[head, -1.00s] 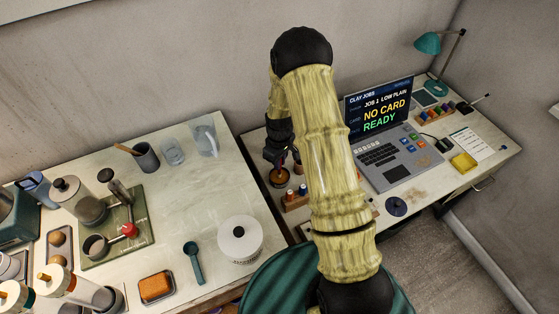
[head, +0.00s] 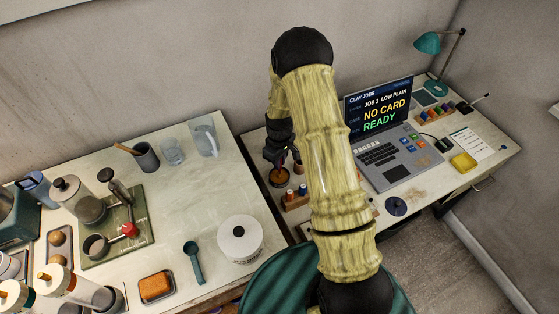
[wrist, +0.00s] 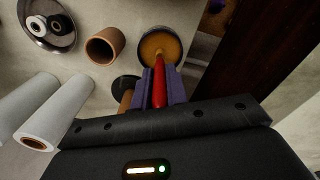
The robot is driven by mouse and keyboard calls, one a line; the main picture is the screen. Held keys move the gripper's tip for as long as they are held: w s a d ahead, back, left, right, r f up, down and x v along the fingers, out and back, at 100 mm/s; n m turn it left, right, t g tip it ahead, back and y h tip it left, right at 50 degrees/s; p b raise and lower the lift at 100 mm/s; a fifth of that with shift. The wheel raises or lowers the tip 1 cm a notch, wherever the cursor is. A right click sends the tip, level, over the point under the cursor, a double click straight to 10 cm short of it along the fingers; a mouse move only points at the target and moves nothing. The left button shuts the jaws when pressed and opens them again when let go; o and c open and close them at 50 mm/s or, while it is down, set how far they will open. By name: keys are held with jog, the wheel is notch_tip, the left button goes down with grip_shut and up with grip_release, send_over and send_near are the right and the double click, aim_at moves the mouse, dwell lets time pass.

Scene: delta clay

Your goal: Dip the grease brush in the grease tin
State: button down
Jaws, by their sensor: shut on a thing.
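The grease tin (head: 279,179) is a small round dark-rimmed tin with orange-brown grease, on the desk's left end. It shows at the top of the wrist view (wrist: 152,44). My gripper (head: 283,158) is just above it in the head view, partly hidden by my arm. In the wrist view, the purple fingers of my gripper (wrist: 159,88) are shut on the red handle of the grease brush (wrist: 159,85). The brush points toward the tin and its far end overlaps the grease. The bristles are hidden, so I cannot tell whether they touch it.
A wooden rack with small bottles (head: 295,199) stands close to the tin. A laptop (head: 385,145) stands to the right. A brown clay-coloured cup (wrist: 105,46) and white rolls (wrist: 52,112) lie left in the wrist view. The left table has a white canister (head: 240,240).

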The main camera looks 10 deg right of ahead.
jog(key=shift+s, duration=0.1)
jog(key=shift+r+p, duration=2.4)
jog(key=shift+r, duration=1.1)
